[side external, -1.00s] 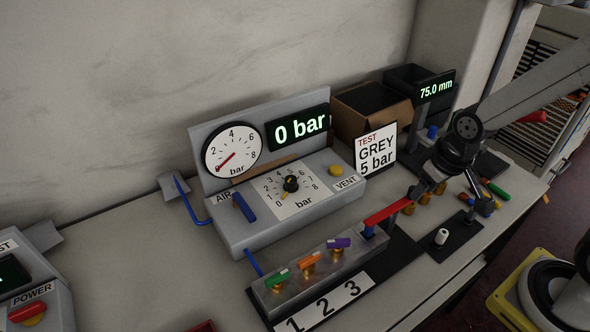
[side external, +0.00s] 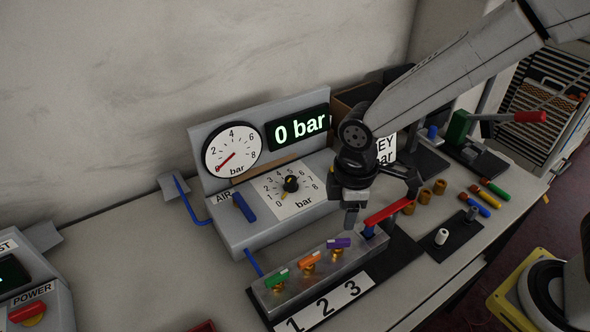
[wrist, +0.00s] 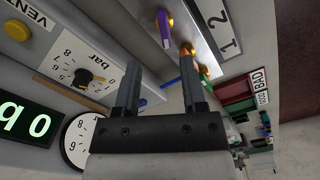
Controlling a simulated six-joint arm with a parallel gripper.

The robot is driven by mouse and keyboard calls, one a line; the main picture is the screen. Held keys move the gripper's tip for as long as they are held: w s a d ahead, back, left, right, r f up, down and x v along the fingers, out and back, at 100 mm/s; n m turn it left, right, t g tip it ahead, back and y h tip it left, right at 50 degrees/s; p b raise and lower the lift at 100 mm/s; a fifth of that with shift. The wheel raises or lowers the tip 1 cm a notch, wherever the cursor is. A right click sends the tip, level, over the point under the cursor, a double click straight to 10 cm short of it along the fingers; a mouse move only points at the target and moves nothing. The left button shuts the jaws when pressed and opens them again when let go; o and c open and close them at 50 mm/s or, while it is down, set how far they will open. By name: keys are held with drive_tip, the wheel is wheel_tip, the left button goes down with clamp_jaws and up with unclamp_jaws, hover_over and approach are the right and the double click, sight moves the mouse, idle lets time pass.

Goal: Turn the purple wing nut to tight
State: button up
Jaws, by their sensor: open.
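The purple wing nut (side external: 338,243) sits on a brass fitting at the right end of the grey manifold block, by the number 3. It also shows in the wrist view (wrist: 164,27), beyond and between the fingertips. An orange wing nut (side external: 309,261) and a green wing nut (side external: 278,278) stand to its left on the same block (side external: 315,281). My gripper (side external: 351,217) is above and behind the purple nut, apart from it, pointing down. In the wrist view its two fingers (wrist: 160,58) are spread with nothing between them.
Brass pieces (side external: 425,196) and a white cylinder (side external: 441,236) stand at the right.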

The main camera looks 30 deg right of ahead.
sight(339, 240)
drive_tip(key=shift+a+n, duration=0.3)
drive_tip(key=shift+a, duration=0.2)
drive_tip(key=shift+f, duration=0.25)
drive_tip(key=shift+f, duration=3.7)
clamp_jaws()
